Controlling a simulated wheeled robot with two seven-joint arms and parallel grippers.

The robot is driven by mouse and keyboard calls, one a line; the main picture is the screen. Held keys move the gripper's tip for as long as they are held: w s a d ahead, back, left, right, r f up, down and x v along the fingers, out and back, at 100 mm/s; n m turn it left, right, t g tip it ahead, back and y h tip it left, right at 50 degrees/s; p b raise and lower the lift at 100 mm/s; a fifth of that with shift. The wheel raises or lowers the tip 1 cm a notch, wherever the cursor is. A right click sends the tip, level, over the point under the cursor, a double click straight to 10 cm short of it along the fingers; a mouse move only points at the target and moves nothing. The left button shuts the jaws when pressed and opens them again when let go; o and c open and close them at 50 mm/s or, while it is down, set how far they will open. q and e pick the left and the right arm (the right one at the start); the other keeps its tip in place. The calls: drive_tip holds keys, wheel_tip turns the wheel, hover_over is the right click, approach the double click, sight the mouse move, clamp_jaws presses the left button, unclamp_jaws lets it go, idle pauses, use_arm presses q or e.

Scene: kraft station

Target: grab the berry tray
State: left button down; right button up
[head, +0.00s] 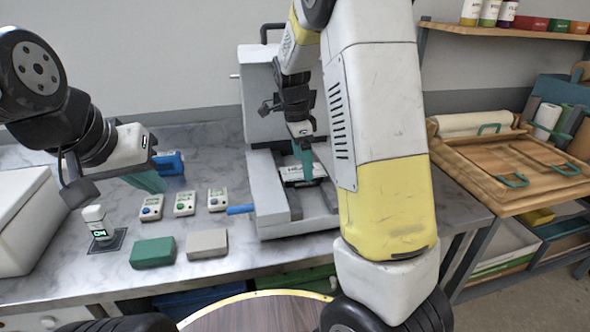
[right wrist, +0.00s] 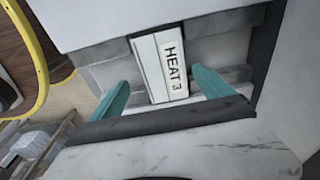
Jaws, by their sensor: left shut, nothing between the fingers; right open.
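I cannot make out anything that is clearly the berry tray in either view. My right gripper (head: 303,158) reaches down into a grey press-like machine (head: 262,185). The block also shows in the head view (head: 292,173), partly hidden by the gripper. My left gripper (head: 150,181) is shut and empty above the left of the marble counter, near a blue object (head: 170,164).
A green block (head: 153,252), a beige block (head: 207,244) and several small white devices (head: 184,204) lie on the counter (head: 262,257). A white box (head: 22,222) stands at left. Wooden boards with teal handles (head: 482,165) are at right, below a shelf (head: 510,30). My right arm hides the middle.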

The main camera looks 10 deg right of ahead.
drive_tip(key=f, duration=0.5)
drive_tip(key=shift+w+d, duration=0.2)
drive_tip(key=shift+w, duration=0.15)
drive_tip(key=shift+r, duration=0.1)
drive_tip(key=c, duration=1.6)
